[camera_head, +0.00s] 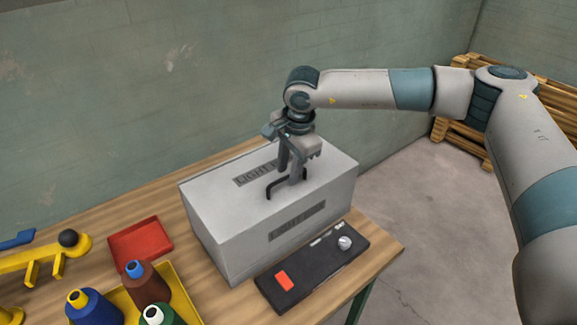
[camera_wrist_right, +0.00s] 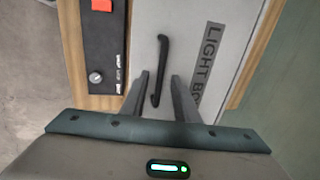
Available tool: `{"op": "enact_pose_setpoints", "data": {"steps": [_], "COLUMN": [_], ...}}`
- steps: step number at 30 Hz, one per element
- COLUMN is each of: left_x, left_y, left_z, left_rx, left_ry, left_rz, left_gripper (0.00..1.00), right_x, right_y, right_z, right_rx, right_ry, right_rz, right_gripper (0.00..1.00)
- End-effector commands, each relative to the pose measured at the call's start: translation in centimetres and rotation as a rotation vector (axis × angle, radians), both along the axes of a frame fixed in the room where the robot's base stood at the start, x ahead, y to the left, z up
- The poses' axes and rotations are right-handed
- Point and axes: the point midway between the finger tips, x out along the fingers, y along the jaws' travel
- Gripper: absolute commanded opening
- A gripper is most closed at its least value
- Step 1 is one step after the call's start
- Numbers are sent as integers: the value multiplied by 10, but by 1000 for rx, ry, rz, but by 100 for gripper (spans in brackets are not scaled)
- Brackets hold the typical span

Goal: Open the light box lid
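The light box (camera_head: 235,240) is a closed grey box on the wooden table, with its lid (camera_head: 335,165) flat on top. A black bar handle (camera_head: 273,184) stands on the lid and also shows in the right wrist view (camera_wrist_right: 163,60). My right gripper (camera_head: 290,174) is over the handle, fingers pointing down. In the right wrist view, its two fingers (camera_wrist_right: 160,76) are apart, with part of the handle showing between them. Neither finger clearly touches it. My left gripper is in neither view.
A black control panel (camera_head: 325,268) with a red button and a knob lies before the box. A red tray (camera_head: 140,243), a yellow tray (camera_head: 187,308) with several spools and a yellow tool (camera_head: 30,262) are at left. A wall (camera_head: 120,100) stands behind.

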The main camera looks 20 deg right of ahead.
Motion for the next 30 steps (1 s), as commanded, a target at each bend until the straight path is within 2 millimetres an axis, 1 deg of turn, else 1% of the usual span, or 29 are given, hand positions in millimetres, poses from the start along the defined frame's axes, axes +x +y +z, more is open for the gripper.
{"op": "enact_pose_setpoints", "data": {"steps": [8,9,11,12,23,30], "left_x": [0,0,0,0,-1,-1], "left_y": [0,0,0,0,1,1], "left_z": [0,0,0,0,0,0], "left_rx": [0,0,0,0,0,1], "left_ry": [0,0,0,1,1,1], "left_rz": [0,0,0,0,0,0], "left_gripper": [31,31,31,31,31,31], "right_x": [0,0,0,0,1,7], "right_y": [0,0,0,0,1,3], "right_z": [-1,-1,-1,-1,2,16], "right_rx": [0,0,0,0,-3,-26], "right_ry": [1,1,1,1,13,72], "right_rz": [0,0,0,0,-1,-1], "right_gripper": [28,18,4,0,0,0]}}
